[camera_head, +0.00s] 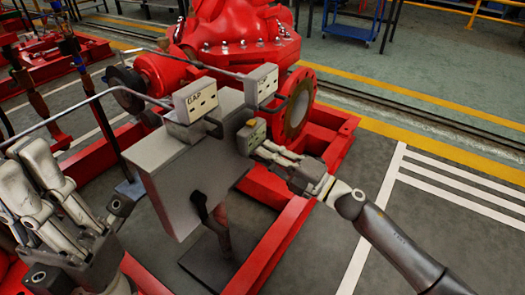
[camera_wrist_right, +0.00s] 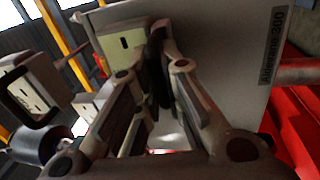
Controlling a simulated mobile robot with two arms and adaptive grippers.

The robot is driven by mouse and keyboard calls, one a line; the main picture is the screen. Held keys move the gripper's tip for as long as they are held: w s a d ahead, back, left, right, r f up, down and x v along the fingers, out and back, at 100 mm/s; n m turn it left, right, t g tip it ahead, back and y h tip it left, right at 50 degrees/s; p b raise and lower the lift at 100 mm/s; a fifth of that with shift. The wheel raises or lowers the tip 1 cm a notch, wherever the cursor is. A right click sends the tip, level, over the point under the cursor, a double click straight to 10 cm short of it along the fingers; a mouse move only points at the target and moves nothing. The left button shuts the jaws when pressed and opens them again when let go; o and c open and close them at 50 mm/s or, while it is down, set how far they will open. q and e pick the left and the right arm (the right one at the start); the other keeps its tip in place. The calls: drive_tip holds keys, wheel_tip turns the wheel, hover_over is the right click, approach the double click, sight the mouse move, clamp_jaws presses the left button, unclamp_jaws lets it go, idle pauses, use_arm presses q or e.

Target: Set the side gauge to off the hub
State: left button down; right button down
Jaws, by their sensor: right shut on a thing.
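The hub appears to be the large grey box (camera_head: 180,175) on a dark stand in the middle of the head view; its labelled face fills much of the right wrist view (camera_wrist_right: 220,50). The side gauge (camera_head: 250,137), a small box with a greenish face, is against the box's right side. It also shows in the right wrist view (camera_wrist_right: 125,43). My right gripper (camera_head: 262,148) is shut at the gauge, on what looks like its dark handle (camera_wrist_right: 156,50); the fingers partly hide the contact. My left gripper (camera_head: 25,155) is left of the box, apart from it; its finger gap is unclear.
A gauge marked GAP (camera_head: 195,100) and another gauge (camera_head: 262,85) sit at the top of the box, with grey rods nearby. A red pump (camera_head: 240,35) and its red frame (camera_head: 275,245) stand close behind and beside. Open floor lies at right.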

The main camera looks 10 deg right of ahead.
drive_tip(key=v, duration=0.3)
drive_tip(key=shift+d+r, duration=0.1)
drive_tip(key=shift+r, duration=0.1)
drive_tip(key=c, duration=1.6)
unclamp_jaws()
drive_tip(key=shift+s, duration=0.1)
drive_tip(key=shift+o, duration=0.2)
drive_tip(key=shift+f, duration=0.25)
drive_tip(key=shift+d, duration=0.1)
drive_tip(key=r+v, duration=0.2)
drive_tip(key=v, duration=0.9)
drive_tip(key=shift+s+d+f, duration=0.25)
drive_tip(key=shift+s+f, duration=0.15)
drive_tip(key=shift+f, duration=0.1)
